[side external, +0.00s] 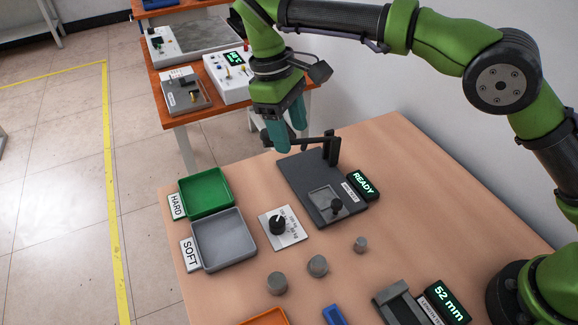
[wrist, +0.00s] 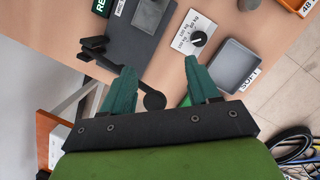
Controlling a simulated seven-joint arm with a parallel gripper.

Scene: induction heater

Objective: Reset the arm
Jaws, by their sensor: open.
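My gripper (side external: 280,126) hangs from my green arm at the far edge of the wooden table, above and close to the black lever arm of a dark grey device (side external: 309,178). Its two teal fingers point down and stand apart with nothing between them. In the wrist view my gripper (wrist: 160,82) shows both fingers spread. The round black end of the lever (wrist: 153,99) shows between and beyond the fingers there. I cannot tell whether a finger touches the lever.
A green HARD tray (side external: 205,192) and a grey SOFT tray (side external: 223,239) sit at the table's left. A black knob (side external: 278,226) stands on a white plate. Several grey cylinders (side external: 318,266) stand nearer. A READY display (side external: 363,186) and a 52 mm display (side external: 447,302) are at the right.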

